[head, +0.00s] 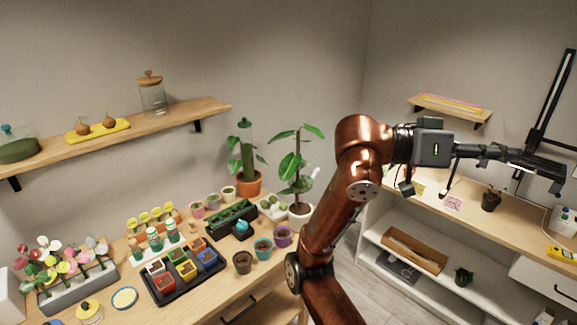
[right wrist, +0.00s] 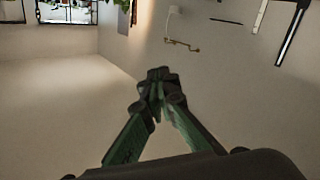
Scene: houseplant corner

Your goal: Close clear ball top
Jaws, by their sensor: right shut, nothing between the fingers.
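My right gripper (head: 508,153) is held up at the right, in front of the wall and above the right-hand worktop. In the right wrist view its two dark green fingers (right wrist: 158,78) meet at the tips with nothing between them. I cannot make out a clear ball with a top for certain in either view. A clear jar with a wooden lid (head: 152,94) stands on the left wall shelf. A green-filled glass bowl (head: 17,146) with a small knob on top sits at the shelf's left end. My left gripper is out of view.
The left worktop holds a black tray of coloured pots (head: 181,274), a flower planter (head: 78,288) and several small pots. A tall leafy plant (head: 297,170) stands at its far end. The right worktop (head: 425,192) has a dark pot (head: 490,200). A black bar (head: 553,100) is on the right wall.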

